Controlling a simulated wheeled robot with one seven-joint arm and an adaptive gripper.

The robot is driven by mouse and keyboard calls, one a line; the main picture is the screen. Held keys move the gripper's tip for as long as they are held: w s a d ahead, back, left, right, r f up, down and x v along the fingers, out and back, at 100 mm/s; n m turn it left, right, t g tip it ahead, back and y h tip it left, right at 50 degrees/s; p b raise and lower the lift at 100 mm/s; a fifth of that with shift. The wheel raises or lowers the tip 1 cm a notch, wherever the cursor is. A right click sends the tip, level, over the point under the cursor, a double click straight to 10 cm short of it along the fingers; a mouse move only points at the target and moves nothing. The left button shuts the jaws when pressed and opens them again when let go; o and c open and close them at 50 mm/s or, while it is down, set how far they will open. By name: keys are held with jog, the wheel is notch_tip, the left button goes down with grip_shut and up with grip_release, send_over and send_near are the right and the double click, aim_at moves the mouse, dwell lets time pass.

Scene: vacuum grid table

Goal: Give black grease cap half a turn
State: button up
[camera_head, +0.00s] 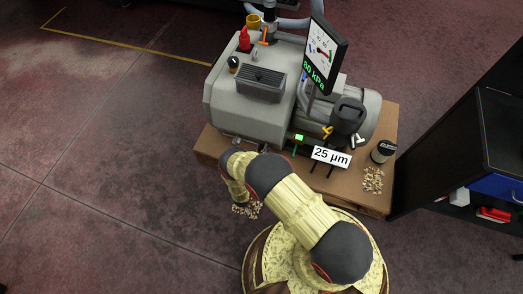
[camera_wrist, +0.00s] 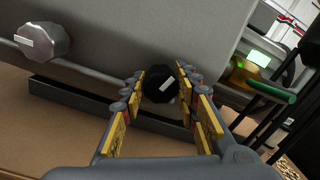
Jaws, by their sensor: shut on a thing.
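The black grease cap (camera_wrist: 158,88) is a faceted dark knob with a short white mark, on the lower grey face of the machine in the wrist view. The white mark tilts, with its right end higher. My gripper (camera_wrist: 163,78) has its yellow-padded fingers on the left and right of the cap and is shut on it. In the head view my arm hides the cap and the gripper's fingertips.
A silver cap (camera_wrist: 42,41) with a white mark sits left of the black one. A dark ledge (camera_wrist: 95,101) runs below. The grey pump (camera_head: 222,105) stands on a brown table (camera_head: 375,201). A black tin (camera_head: 383,151) and loose pellets (camera_head: 373,180) lie at right.

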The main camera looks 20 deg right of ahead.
jog(key=m, duration=0.7)
jog(key=shift+s, duration=0.1)
jog(key=m, duration=0.7)
dwell(0.3)
jog(key=o, duration=1.2)
jog(key=shift+c, duration=0.2)
jog(key=v, duration=1.2)
jog(key=shift+a+r, duration=0.1)
jog(key=shift+r, duration=0.05)
